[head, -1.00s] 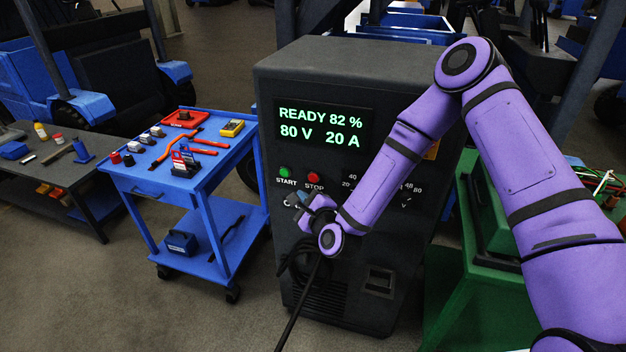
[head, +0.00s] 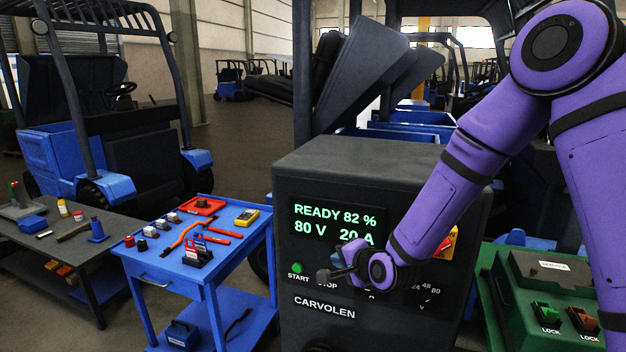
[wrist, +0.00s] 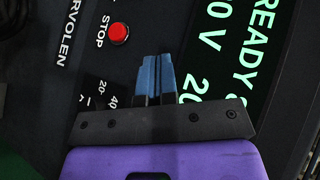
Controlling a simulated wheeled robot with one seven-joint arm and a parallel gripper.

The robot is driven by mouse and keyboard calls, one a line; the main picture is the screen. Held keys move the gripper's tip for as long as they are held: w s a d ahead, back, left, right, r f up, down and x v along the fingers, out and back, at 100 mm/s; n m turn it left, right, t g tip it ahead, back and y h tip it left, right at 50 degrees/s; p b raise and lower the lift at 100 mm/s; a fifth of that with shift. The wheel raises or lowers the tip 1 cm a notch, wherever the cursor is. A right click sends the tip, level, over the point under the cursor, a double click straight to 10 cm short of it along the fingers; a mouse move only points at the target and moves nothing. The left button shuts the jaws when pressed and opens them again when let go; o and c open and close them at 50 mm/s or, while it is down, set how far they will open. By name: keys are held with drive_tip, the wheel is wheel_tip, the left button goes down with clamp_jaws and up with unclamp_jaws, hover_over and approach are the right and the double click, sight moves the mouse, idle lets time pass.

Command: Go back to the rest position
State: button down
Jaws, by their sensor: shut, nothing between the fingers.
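My gripper (head: 340,265) is in front of the charger's upper front panel, below the lit display (head: 333,225) and near the STOP label. In the wrist view its two blue fingers (wrist: 155,78) lie together, shut and empty, over the dark panel between the red STOP button (wrist: 118,33) and the display. The arm is bent, with its elbow high at the right of the head view. The gripper hides part of the panel, including the STOP button in the head view.
The charger (head: 380,165) stands close ahead. A blue cart (head: 165,262) with tools is to its left, a grey bench (head: 100,238) farther left. A green stand with LOCK switches (head: 545,308) is at the right. Forklifts stand behind; open floor lies at the back left.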

drive_tip(key=s+d+r+n+g+h, duration=0.1)
drive_tip(key=s+d+r+n+h, duration=0.2)
drive_tip(key=s+d+r, duration=0.5)
drive_tip(key=s+d+r+n+g+h, duration=0.2)
drive_tip(key=s+d+r+n, duration=0.15)
drive_tip(key=d+r, duration=0.45)
drive_tip(key=s+d+r+n+g, duration=0.1)
drive_tip(key=s+d+r, duration=0.1)
drive_tip(key=s, duration=0.5)
drive_tip(key=s+d+r+n+g+h, duration=0.1)
drive_tip(key=s+d+r, duration=0.2)
drive_tip(key=s, duration=0.5)
drive_tip(key=s+d+r+n, duration=0.1)
drive_tip(key=s+d+r, duration=0.1)
drive_tip(key=s, duration=0.5)
drive_tip(key=shift+s+d+r+g+h, duration=0.15)
drive_tip(key=shift+d+r+g+h, duration=0.25)
drive_tip(key=shift+r, duration=0.4)
drive_tip(key=c, duration=1.8)
unclamp_jaws()
drive_tip(key=shift+n, duration=0.25)
